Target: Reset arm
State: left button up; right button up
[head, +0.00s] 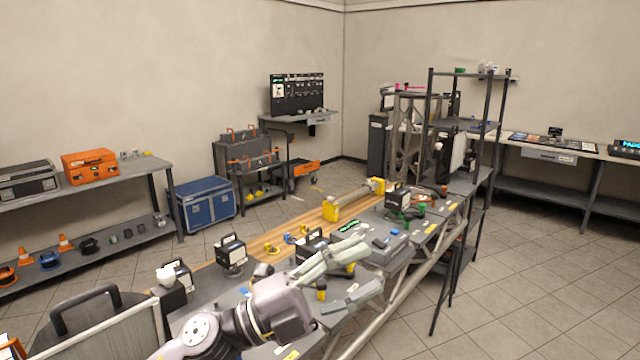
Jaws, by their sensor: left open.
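My left arm comes in from the bottom of the head view. Its left gripper (362,272) is open, with its two grey-green fingers spread apart. It hangs over the long workbench (400,262) and nothing shows between the fingers. My right gripper is not in view. On the bench beyond the fingers are a yellow-ended bar clamp (331,208), a black case (397,199) and several small parts. A black box with a handle (232,251) stands to the left of the gripper.
A shelf with an orange toolbox (90,166) stands on the left. A blue chest (202,203) is on the floor. The tiled floor (540,270) at right is clear.

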pick_arm(q)
jog(key=w+a+f+n+t+y, duration=0.3)
jog(key=a+f+n+t+y, duration=0.15)
jog(key=n+t+y, duration=0.35)
jog(key=w+a+f+n+t+y, duration=0.25)
jog(key=a+n+t, duration=0.35)
jog(key=n, duration=0.5)
jog(key=s+a+f+n+g+y, duration=0.2)
jog(key=a+f+n+y, duration=0.25)
jog(key=f, duration=0.35)
jog(key=s+a+f+n+g+y, duration=0.25)
jog(key=a+f+y, duration=0.25)
jog(key=f, duration=0.3)
jog(key=s+a+f+n+g+y, duration=0.1)
jog(key=s+a+f+n+g, duration=0.15)
jog(key=s+f+g, duration=0.6)
jog(key=s+a+f+n+g, duration=0.25)
jog(key=s+f, duration=0.65)
jog(key=s, duration=0.7)
notch_tip(320, 180, down, 27)
jog(key=m+g+b, duration=0.1)
jog(key=g+b, duration=0.1)
jog(key=s+a+f, duration=0.1)
jog(key=s+f, duration=0.8)
jog(key=s+a+f+b, duration=0.1)
jog(key=s+a+f, duration=0.1)
jog(key=s+f, duration=0.7)
jog(key=shift+a+f+g+y, duration=0.25)
jog(key=shift+a+g+y, duration=0.05)
jog(key=shift+g, duration=0.15)
